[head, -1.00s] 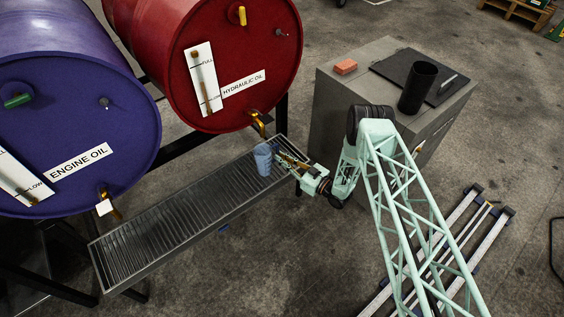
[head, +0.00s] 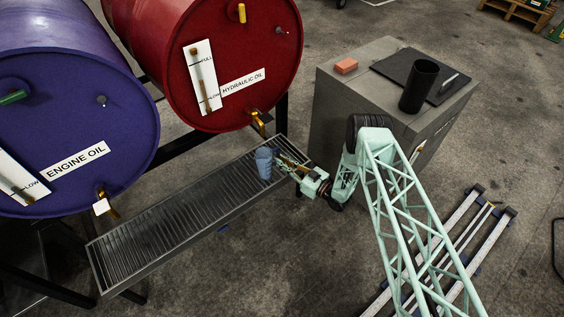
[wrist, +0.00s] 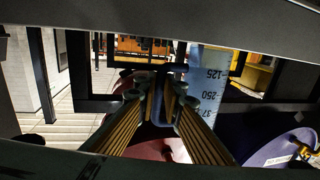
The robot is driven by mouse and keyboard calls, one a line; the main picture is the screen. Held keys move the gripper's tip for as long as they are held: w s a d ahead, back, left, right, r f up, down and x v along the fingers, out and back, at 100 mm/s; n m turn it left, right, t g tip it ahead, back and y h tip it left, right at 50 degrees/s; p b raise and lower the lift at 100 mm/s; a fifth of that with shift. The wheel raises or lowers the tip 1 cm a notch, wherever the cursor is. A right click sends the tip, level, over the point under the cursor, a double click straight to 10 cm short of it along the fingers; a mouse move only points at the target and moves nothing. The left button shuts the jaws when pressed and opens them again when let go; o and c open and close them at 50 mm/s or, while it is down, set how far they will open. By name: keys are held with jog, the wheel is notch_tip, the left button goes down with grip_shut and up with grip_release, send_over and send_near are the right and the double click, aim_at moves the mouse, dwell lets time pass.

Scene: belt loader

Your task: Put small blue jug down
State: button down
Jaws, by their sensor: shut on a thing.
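The small blue jug (head: 264,163) is at the right end of the slatted drip tray (head: 150,232), below the brass tap of the red drum. It looks upright; I cannot tell whether its base touches the slats. My gripper (head: 281,165) reaches in from the right and is shut on the jug. In the wrist view, my gripper's fingers (wrist: 160,95) close around a dark blue part, likely the handle, and the jug's pale wall (wrist: 207,90) with measuring marks shows just to the right.
The red hydraulic oil drum (head: 232,55) and the purple engine oil drum (head: 70,120) lie behind the tray. A grey cabinet (head: 340,115) at the right bears an orange block (head: 346,66), a black mat and a black cylinder (head: 419,86). The tray's left and middle are bare.

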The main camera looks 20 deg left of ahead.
jog(key=c, duration=2.7)
grip_release()
jog(key=shift+f, duration=0.1)
jog(key=shift+c, duration=0.2)
jog(key=shift+r, duration=0.2)
jog(key=p+v, duration=0.2)
jog(key=v, duration=1)
jog(key=shift+p, duration=0.3)
